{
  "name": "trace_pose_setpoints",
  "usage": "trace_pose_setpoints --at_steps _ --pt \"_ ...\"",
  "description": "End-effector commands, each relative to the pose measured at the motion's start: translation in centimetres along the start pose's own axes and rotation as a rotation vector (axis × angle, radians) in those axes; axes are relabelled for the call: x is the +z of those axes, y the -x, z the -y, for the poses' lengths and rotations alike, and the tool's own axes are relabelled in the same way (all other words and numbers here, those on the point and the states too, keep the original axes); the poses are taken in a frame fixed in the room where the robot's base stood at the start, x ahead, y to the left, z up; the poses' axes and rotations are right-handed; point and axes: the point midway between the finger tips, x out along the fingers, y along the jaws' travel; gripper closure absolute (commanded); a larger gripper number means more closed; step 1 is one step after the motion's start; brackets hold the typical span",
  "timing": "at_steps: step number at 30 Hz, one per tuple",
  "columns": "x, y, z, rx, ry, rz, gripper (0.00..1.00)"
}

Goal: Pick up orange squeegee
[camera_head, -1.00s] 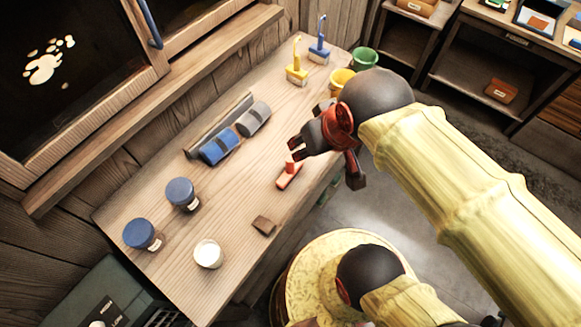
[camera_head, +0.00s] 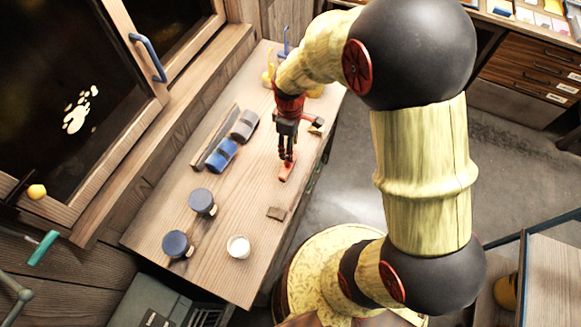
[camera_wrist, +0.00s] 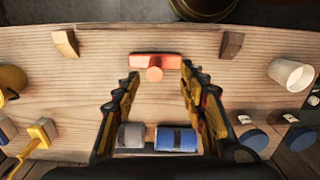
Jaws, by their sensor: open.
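The orange squeegee (camera_head: 286,171) lies on the wooden table near its front edge. In the wrist view the squeegee (camera_wrist: 155,63) shows as a flat orange bar with a round handle end pointing up toward the camera. My gripper (camera_head: 287,152) is over the squeegee, pointing down. In the wrist view my gripper (camera_wrist: 158,85) is open, its two fingers apart on the left and right of the handle, with nothing held. In the head view the fingers hide part of the handle. I cannot tell whether the fingertips are level with the handle.
On the wooden table (camera_head: 170,225) a blue car-shaped block (camera_head: 221,155) and a grey one (camera_head: 245,125) sit at the back. A small brown block (camera_head: 276,213) lies near the front edge.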

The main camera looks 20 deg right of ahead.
Motion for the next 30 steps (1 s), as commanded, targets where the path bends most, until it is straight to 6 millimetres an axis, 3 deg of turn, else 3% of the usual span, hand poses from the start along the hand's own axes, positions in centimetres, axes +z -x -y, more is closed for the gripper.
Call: trace_pose_setpoints --at_steps 8,30 --pt "-0.4 -0.3 -0.4 0.015 0.138 -0.011 0.58" --pt "-1.2 -7.6 -0.9 0.015 0.138 -0.011 0.58"
